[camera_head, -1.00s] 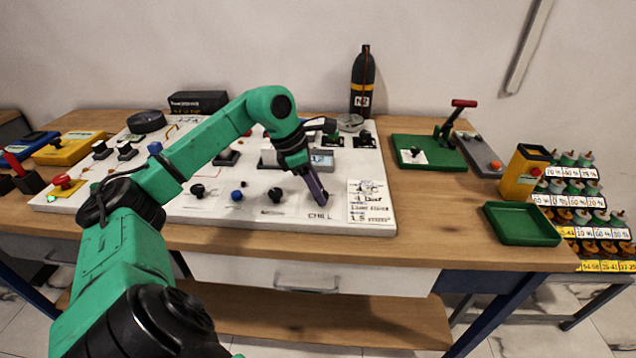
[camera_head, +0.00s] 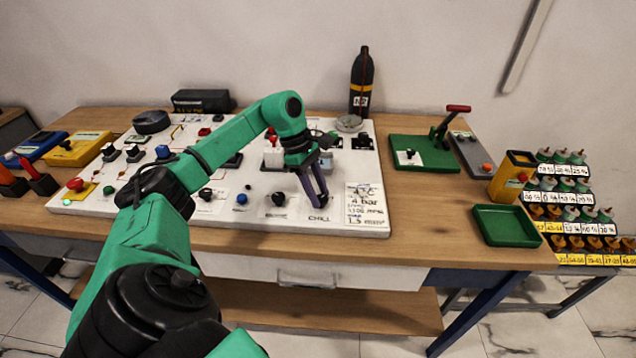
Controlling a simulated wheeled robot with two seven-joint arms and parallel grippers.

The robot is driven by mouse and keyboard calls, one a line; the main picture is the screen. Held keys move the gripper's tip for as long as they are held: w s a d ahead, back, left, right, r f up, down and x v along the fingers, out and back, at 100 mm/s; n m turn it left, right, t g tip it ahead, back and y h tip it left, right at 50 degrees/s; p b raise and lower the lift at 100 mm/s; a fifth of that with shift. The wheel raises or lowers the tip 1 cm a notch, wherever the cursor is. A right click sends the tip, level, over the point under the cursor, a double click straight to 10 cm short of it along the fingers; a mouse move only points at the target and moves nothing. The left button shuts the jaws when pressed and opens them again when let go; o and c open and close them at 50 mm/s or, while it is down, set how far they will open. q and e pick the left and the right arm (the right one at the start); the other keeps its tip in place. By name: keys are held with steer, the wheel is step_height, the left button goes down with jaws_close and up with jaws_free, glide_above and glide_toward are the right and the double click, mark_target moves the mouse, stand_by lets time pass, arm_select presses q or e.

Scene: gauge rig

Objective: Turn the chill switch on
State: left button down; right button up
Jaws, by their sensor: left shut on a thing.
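The white panel (camera_head: 345,228) lies on the wooden bench, with a printed CHILL label (camera_head: 319,218) near its front right. My left gripper (camera_head: 318,203) points down at the panel just above that label. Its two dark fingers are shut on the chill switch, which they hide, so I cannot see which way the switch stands. My right gripper is not in view.
A black knob (camera_head: 278,196) and a blue knob (camera_head: 241,198) stand left of the gripper. A handwritten note (camera_head: 366,205) lies to its right. Further right are a green lever base (camera_head: 430,158), a green tray (camera_head: 506,226) and a yellow box (camera_head: 512,176).

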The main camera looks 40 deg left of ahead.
arm_select(q)
steer(key=shift+r, duration=0.1)
steer(key=shift+c, duration=2.2)
jaws_free()
steer(key=shift+a+r, duration=0.25)
steer(key=shift+r, duration=0.15)
steer(key=p+v, duration=0.1)
steer(key=v, duration=1.2)
steer(key=shift+r, duration=0.3)
steer(key=shift+a+f, duration=0.1)
